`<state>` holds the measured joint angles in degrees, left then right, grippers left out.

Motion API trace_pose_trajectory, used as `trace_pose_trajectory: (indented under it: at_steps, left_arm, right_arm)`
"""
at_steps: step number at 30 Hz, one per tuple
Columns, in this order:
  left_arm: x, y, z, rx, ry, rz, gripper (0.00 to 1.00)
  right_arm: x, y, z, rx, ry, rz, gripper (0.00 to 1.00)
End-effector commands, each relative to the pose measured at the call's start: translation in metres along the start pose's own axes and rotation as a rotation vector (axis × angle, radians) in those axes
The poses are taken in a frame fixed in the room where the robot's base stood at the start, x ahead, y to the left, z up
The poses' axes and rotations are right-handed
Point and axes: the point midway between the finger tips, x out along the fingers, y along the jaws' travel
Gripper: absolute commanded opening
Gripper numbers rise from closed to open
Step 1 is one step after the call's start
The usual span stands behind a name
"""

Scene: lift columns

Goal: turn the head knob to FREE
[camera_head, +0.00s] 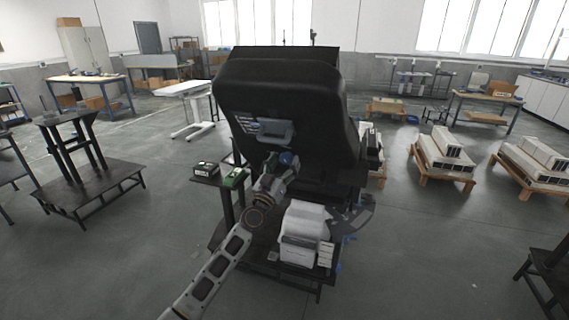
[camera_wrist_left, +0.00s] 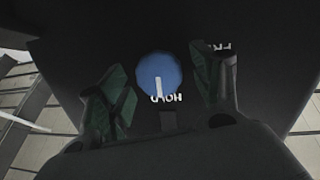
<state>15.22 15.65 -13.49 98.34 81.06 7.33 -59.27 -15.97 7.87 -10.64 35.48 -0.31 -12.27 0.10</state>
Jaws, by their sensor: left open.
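A round blue knob (camera_wrist_left: 157,77) sits on a dark panel (camera_wrist_left: 165,35) in the left wrist view. Its white pointer mark points down at the white HOLD label (camera_wrist_left: 166,98). The FREE label (camera_wrist_left: 219,46) is up and to the right, partly hidden by a finger. My left gripper (camera_wrist_left: 157,62) is open, with one finger on each side of the knob; I cannot tell if they touch it. In the head view my left gripper (camera_head: 284,164) is at the lower front of the big black unit (camera_head: 285,90). My right gripper is not in view.
A grey handle-like fitting (camera_head: 272,131) is on the black unit above my gripper. A white block (camera_head: 303,222) is at right of my arm. Open floor lies farther right.

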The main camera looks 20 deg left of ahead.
Motion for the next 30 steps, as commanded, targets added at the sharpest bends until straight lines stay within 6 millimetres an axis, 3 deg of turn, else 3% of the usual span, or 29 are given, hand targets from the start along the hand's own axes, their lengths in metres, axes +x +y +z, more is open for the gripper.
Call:
trace_pose_trajectory:
  at_steps: [15,25,30]
  left_arm:
    - [0.0060,-0.0002,0.0003,0.000,-0.001,0.000,0.64]
    - [0.0059,-0.0003,0.0003,0.000,-0.001,0.000,0.21]
    - [0.0059,-0.0003,0.0004,-0.001,-0.001,0.000,0.20]
  right_arm:
    - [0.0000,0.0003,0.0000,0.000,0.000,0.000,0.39]
    - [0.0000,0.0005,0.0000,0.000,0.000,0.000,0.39]
    - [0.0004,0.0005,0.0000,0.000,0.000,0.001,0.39]
